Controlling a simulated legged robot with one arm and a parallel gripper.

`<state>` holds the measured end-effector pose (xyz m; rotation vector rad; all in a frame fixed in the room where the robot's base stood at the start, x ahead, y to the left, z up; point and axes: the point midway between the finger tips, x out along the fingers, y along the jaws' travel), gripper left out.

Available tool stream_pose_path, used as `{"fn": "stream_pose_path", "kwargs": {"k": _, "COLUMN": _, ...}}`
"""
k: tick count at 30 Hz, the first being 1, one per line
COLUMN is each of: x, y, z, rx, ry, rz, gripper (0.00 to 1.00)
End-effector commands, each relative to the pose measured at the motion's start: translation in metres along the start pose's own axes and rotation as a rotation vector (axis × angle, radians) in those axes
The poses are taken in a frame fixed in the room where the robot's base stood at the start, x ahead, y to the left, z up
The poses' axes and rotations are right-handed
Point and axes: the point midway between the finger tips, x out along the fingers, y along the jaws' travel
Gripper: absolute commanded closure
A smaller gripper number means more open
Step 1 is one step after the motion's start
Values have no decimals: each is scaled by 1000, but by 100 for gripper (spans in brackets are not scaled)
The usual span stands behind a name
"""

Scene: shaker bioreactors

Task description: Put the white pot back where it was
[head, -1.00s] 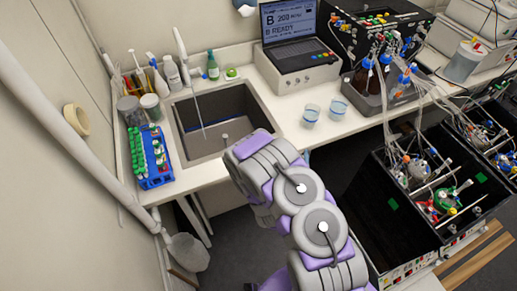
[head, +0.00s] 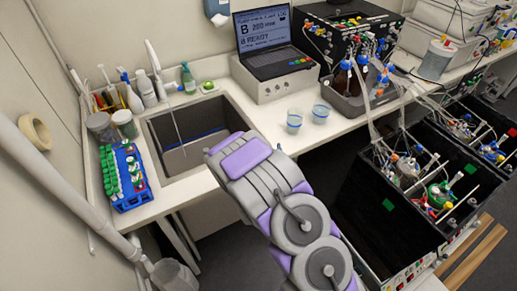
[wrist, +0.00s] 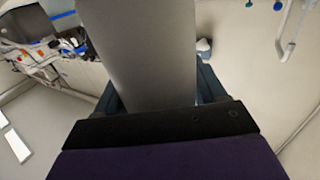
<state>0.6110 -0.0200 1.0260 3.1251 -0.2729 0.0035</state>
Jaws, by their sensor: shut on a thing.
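The bench holds a sink (head: 205,165), a blue rack of green-capped tubes (head: 130,195), a laptop (head: 265,40) and two cups (head: 294,119). Black open boxes (head: 375,225) with tubing stand at right. Bench surface (head: 270,115) between sink and cups is clear.

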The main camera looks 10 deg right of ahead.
Motion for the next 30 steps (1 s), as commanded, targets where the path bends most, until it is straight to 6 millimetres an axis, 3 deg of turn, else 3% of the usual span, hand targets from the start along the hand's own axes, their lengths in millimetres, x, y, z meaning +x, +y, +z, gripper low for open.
{"fn": "stream_pose_path", "kwargs": {"k": 9, "x": 10, "y": 0, "z": 4, "rx": 4, "ry": 3, "rz": -1, "gripper": 58}}
{"fn": "stream_pose_path", "kwargs": {"k": 21, "x": 72, "y": -28, "z": 7, "rx": -1, "ry": 3, "rz": -4, "gripper": 58}}
{"fn": "stream_pose_path", "kwargs": {"k": 30, "x": 85, "y": -30, "z": 14, "rx": 0, "ry": -1, "rz": -3, "gripper": 58}}
